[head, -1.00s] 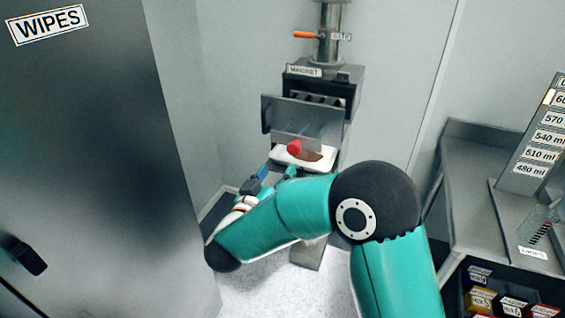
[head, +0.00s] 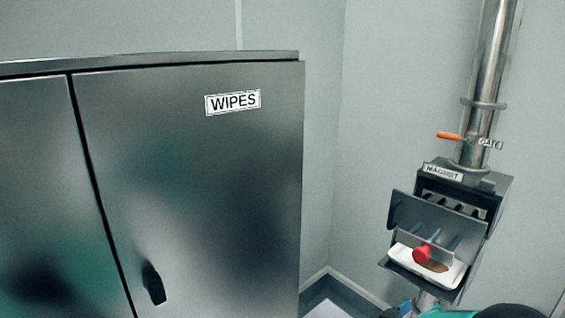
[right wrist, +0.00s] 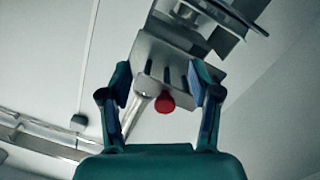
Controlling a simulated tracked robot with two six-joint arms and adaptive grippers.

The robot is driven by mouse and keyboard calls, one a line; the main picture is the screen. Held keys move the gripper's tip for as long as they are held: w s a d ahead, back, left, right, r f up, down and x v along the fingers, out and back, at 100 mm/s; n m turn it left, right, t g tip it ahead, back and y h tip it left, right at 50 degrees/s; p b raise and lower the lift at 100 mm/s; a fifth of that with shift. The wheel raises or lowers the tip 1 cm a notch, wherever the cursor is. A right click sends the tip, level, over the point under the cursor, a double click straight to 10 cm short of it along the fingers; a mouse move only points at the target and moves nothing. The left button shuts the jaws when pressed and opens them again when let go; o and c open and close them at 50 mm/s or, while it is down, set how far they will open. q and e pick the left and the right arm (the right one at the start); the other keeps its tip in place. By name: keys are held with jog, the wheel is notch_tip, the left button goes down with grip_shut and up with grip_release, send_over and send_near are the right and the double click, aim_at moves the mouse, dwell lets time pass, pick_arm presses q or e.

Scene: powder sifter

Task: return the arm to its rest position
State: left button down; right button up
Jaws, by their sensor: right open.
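My right gripper (right wrist: 160,75) is open in the right wrist view, with its two teal fingers apart and nothing between them that I can see held. Beyond the fingers are the magnet drawer's grey plate with dark rods and its red knob (right wrist: 165,103). In the head view only a small part of my right gripper (head: 405,308) and a piece of teal arm show at the bottom edge, below the magnet housing (head: 465,192). My left gripper is not in view.
The pulled-out drawer plate (head: 436,214) with its red knob (head: 422,254) is above a white tray (head: 452,280) holding brown powder. A pipe with an orange gate handle (head: 448,136) rises above. A grey WIPES cabinet (head: 200,190) fills the left.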

jog(key=s+a+f+n+g+y, duration=0.1)
jog(key=s+a+f+y, duration=0.15)
jog(key=f, duration=0.55)
jog(key=s+a+f+n+y, duration=0.15)
jog(key=f+y, duration=0.25)
jog(key=f, duration=0.4)
jog(key=s+a+f+n+g+y, duration=0.1)
jog(key=s+f+n+y, duration=0.2)
jog(key=f, duration=0.5)
jog(key=s+a+f+m+g+y, duration=0.1)
jog(key=s+a+f+g+y, duration=0.2)
jog(key=s+a, duration=0.4)
jog(key=s+a+f+m+g+y, duration=0.1)
jog(key=s+a+f+g+y, duration=0.3)
jog(key=s+a, duration=0.3)
jog(key=s+y, duration=0.1)
jog(key=s, duration=0.3)
